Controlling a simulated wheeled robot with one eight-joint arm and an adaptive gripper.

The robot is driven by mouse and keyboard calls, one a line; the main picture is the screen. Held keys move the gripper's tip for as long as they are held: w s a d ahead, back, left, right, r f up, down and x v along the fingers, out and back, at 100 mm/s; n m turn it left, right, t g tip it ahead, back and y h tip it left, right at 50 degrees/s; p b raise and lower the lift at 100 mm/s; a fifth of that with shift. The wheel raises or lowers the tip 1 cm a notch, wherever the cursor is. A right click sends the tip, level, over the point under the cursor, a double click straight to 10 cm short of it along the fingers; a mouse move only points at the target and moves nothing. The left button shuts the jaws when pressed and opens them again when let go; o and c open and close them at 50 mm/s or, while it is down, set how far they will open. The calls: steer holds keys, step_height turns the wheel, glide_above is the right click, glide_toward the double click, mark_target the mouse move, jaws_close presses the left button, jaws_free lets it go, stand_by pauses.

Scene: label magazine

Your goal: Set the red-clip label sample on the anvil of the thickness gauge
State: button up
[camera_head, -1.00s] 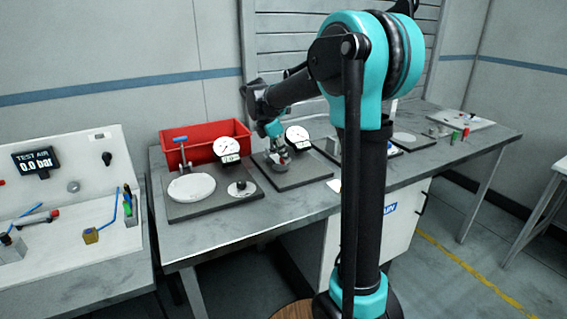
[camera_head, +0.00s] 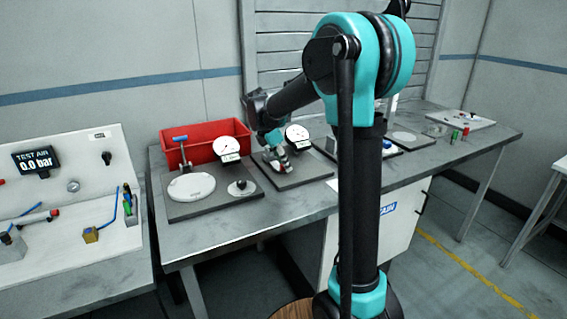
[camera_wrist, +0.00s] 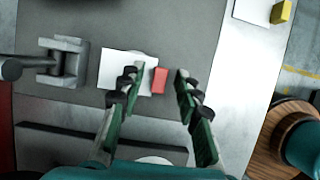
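The red clip (camera_wrist: 159,80) shows in the wrist view at the right edge of a white label (camera_wrist: 112,70), over the dark gauge plate (camera_wrist: 185,35). A pale rounded edge shows beside the label, seemingly the anvil under it; whether the label rests flat on it I cannot tell. My gripper (camera_wrist: 156,77) is open, its green-padded fingers apart on either side of the clip, with a gap to the right finger. In the head view my gripper (camera_head: 281,165) is low in front of the thickness gauge's dial (camera_head: 297,137); the sample is too small to make out there.
A grey metal bracket with a lever (camera_wrist: 62,62) stands left of the label. Another white label with a yellow clip (camera_wrist: 281,12) lies at the upper right of the wrist view. A red bin (camera_head: 205,140) and a second dial gauge (camera_head: 227,149) stand to the left on the bench.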

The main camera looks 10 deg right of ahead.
steer(key=shift+r, duration=0.1)
steer(key=v, duration=1.2)
steer(key=shift+o, duration=0.3)
stand_by(0.6)
